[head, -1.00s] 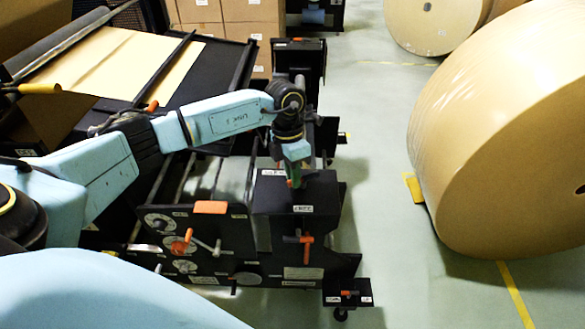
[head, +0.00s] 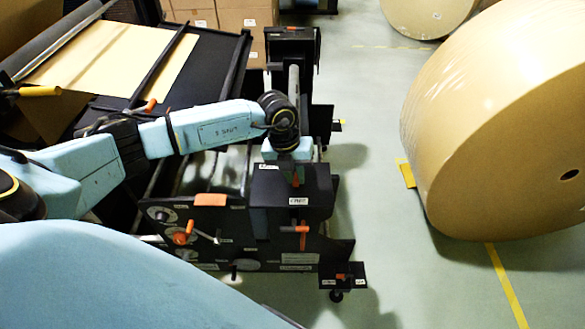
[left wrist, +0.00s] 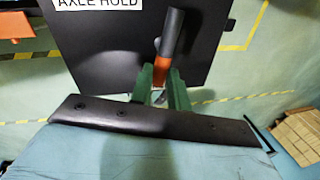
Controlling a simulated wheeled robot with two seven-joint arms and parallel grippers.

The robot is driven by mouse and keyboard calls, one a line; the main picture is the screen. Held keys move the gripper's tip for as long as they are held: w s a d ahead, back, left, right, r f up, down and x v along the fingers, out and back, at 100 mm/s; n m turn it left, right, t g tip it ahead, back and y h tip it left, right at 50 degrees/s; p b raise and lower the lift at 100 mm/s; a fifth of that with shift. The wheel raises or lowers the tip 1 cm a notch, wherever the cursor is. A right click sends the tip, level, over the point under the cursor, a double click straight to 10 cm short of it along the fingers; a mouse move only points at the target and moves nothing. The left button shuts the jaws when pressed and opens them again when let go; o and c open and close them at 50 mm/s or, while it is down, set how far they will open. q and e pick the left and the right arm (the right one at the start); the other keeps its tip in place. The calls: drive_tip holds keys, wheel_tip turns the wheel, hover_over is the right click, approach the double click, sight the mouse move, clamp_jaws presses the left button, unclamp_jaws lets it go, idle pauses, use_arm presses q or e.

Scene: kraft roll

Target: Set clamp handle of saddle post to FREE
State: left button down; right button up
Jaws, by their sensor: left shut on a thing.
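The black saddle post (head: 266,222) stands in the middle of the head view, at the right end of the machine. In the left wrist view its black top plate (left wrist: 100,65) carries a white label reading "AXLE HOLD", cut off at the top edge. The clamp handle (left wrist: 172,32) is a dark grey bar with an orange part at its lower end. My left gripper (left wrist: 160,84) has green fingers closed around the orange part. My right gripper is out of view.
An orange T-shaped handle (head: 303,236) is on the post's front, and an orange lever (head: 182,236) on the dial panel left of it. A large kraft roll (head: 510,125) stands on the right. Green floor (head: 365,200) is clear between roll and post.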

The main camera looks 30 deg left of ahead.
use_arm(q)
drive_tip(key=shift+w+d+r+n+p, duration=0.1)
drive_tip(key=shift+d+n+p, duration=0.1)
drive_tip(key=shift+n, duration=0.3)
drive_tip(key=shift+w+d+n+p, duration=0.1)
drive_tip(key=shift+n+p, duration=0.1)
drive_tip(key=shift+n, duration=0.3)
drive_tip(key=c, duration=1.3)
unclamp_jaws()
drive_tip(key=shift+s, duration=0.1)
drive_tip(key=shift+c, duration=0.2)
wheel_tip(320, 180, up, 13)
drive_tip(key=s+a, duration=0.1)
drive_tip(key=a, duration=0.1)
drive_tip(key=shift+s+a+b, duration=0.15)
drive_tip(key=shift+s+b, duration=0.05)
drive_tip(key=shift+b, duration=0.2)
